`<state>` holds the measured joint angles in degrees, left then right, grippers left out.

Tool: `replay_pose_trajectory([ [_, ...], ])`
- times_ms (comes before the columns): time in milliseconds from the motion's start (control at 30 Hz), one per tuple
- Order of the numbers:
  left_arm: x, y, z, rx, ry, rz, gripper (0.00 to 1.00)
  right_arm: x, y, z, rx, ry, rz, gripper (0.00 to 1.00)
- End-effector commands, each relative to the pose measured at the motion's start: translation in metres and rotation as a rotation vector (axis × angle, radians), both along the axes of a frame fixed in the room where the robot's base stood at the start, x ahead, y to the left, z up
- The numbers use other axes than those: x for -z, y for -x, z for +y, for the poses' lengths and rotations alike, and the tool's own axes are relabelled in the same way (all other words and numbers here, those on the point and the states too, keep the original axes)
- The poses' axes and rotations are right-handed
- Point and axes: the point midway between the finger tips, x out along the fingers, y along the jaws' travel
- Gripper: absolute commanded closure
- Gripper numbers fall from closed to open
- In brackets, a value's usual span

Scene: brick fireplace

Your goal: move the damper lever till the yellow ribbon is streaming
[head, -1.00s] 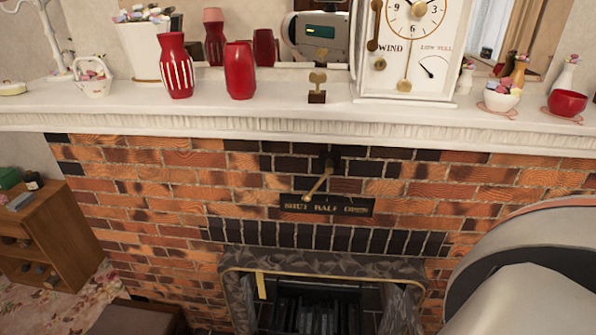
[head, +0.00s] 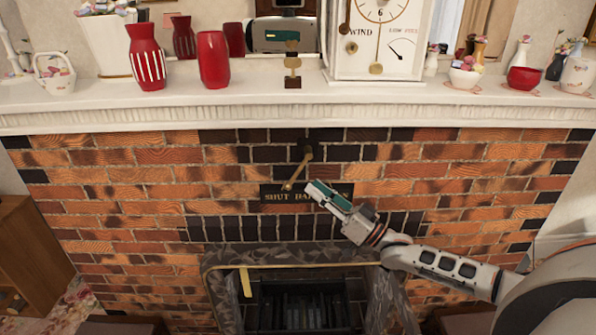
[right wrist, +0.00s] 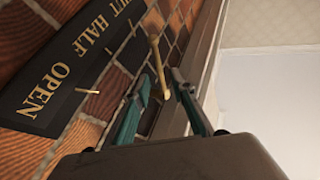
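The brass damper lever (head: 297,168) hangs from a dark pivot on the brick chimney breast, slanting down and left toward the "SHUT" end of the black lettered plate (head: 342,190). My right gripper (head: 314,187) is open in front of the plate, just right of the lever tip, and covers part of the lettering. The yellow ribbon (head: 246,282) hangs limp at the upper left of the fireplace opening. My left gripper is out of view.
The white mantel shelf (head: 200,110) runs above the lever, carrying red vases (head: 213,60), a clock (head: 385,45) and a small brass ornament (head: 292,65). The dark stone fireplace surround (head: 290,256) lies below. A wooden cabinet (head: 30,255) stands left.

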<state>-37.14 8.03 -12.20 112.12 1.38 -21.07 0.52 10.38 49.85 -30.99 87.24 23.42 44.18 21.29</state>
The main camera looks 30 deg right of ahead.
Motion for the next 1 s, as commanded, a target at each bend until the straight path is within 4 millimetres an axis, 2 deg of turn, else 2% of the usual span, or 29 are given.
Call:
replay_pose_trajectory([
  [500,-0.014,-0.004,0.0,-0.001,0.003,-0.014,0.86,-0.027,-0.056,0.028,0.0,-0.004,-0.004,0.76],
  [900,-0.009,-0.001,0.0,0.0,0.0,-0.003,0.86,-0.029,-0.063,0.032,0.0,-0.002,-0.002,0.76],
  [967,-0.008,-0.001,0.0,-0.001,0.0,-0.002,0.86,-0.029,-0.063,0.032,0.0,-0.002,-0.002,0.89],
  [1000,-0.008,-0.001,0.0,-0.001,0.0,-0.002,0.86,-0.029,-0.063,0.032,0.0,-0.002,-0.002,0.99],
])
